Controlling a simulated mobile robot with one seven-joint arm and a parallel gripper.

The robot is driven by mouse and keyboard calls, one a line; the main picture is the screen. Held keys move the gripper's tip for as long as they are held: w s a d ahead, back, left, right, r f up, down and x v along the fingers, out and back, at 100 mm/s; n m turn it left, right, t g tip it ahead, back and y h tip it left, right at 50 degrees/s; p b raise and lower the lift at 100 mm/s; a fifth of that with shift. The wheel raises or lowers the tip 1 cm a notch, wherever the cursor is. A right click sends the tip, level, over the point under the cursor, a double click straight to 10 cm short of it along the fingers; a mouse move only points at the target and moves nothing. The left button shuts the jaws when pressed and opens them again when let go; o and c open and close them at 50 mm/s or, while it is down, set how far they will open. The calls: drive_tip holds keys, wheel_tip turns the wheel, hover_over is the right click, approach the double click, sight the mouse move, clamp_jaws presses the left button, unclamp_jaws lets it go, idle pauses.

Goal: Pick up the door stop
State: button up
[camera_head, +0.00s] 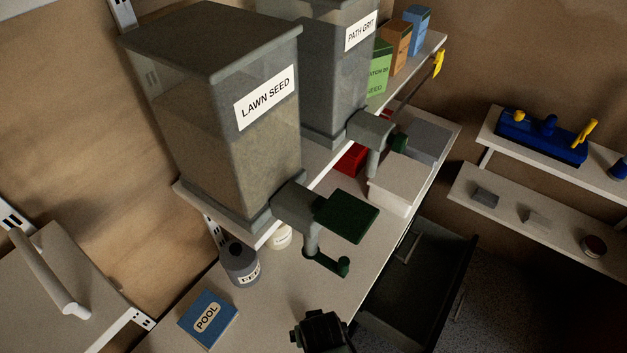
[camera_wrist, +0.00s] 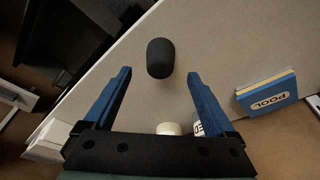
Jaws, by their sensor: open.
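In the wrist view a dark, rounded, stubby piece (camera_wrist: 160,58), which looks to be the door stop, is on the pale worktop (camera_wrist: 225,45) near its edge. My gripper (camera_wrist: 159,73) has its two blue fingers spread apart, one on each side of the piece in the picture. Nothing is held. I cannot tell the height of the fingertips above the worktop. In the head view a black part that appears to be my wrist (camera_head: 322,332) is at the bottom, over the worktop, and I cannot make out the piece there.
A blue POOL box (camera_head: 208,318) and a grey labelled jar (camera_head: 240,264) stand left of my wrist. The LAWN SEED hopper (camera_head: 215,125) has a green spout handle (camera_head: 346,215) overhanging the worktop. An open dark drawer (camera_head: 415,285) projects at the right. Shelves (camera_head: 560,185) hang further right.

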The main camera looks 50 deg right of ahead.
drive_tip(key=shift+x, duration=2.55)
clamp_jaws()
